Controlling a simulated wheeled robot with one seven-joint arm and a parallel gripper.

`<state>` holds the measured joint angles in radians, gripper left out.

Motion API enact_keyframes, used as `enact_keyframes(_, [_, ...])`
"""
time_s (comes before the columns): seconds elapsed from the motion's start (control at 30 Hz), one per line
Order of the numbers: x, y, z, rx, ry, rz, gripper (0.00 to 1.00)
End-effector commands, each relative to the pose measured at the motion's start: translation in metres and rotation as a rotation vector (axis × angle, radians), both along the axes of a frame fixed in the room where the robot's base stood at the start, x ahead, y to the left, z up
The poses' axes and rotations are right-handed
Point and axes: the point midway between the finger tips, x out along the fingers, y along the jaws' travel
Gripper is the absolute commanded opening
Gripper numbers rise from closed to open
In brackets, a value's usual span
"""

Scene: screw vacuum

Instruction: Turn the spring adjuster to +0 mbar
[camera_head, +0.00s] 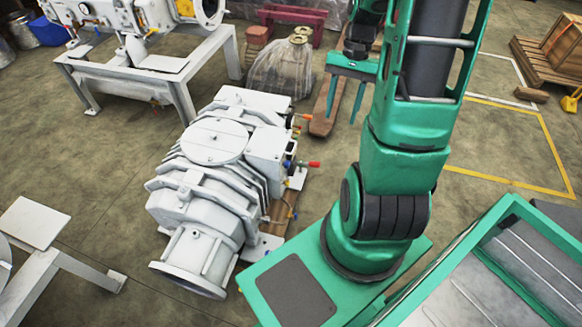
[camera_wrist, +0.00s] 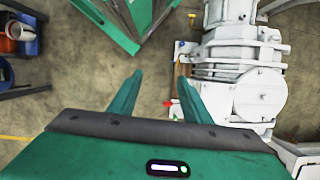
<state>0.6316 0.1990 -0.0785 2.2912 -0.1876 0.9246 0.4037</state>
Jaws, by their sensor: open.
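The white screw vacuum pump (camera_head: 212,142) stands on the floor left of my arm in the head view. Small valves and fittings, orange, blue and red (camera_head: 313,164), stick out of its right side. I cannot tell which of them is the spring adjuster, and no mbar marking is readable. My gripper (camera_head: 345,105) hangs to the right of the pump, apart from it, with its two green fingers spread and nothing between them. In the wrist view the open fingers (camera_wrist: 160,90) frame bare floor, and the pump (camera_wrist: 246,80) is to their right.
A white steel frame (camera_head: 170,80) carries another machine at the upper left. A plastic-wrapped item (camera_head: 280,70) stands behind the pump. A wooden pallet with a crate (camera_head: 555,50) is at the upper right. Yellow-lined floor (camera_head: 510,150) lies clear to the right.

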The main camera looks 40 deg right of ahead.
Motion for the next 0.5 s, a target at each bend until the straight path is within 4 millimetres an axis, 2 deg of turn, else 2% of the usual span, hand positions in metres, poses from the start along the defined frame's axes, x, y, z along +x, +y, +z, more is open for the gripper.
enact_keyframes(0.03, [0.004, -0.006, -0.015, 0.028, 0.016, -0.035, 0.44])
enact_keyframes(0.23, [0.021, -0.025, -0.069, 0.135, 0.049, -0.172, 0.44])
enact_keyframes(0.5, [0.035, -0.040, -0.146, 0.307, 0.080, -0.372, 0.44])
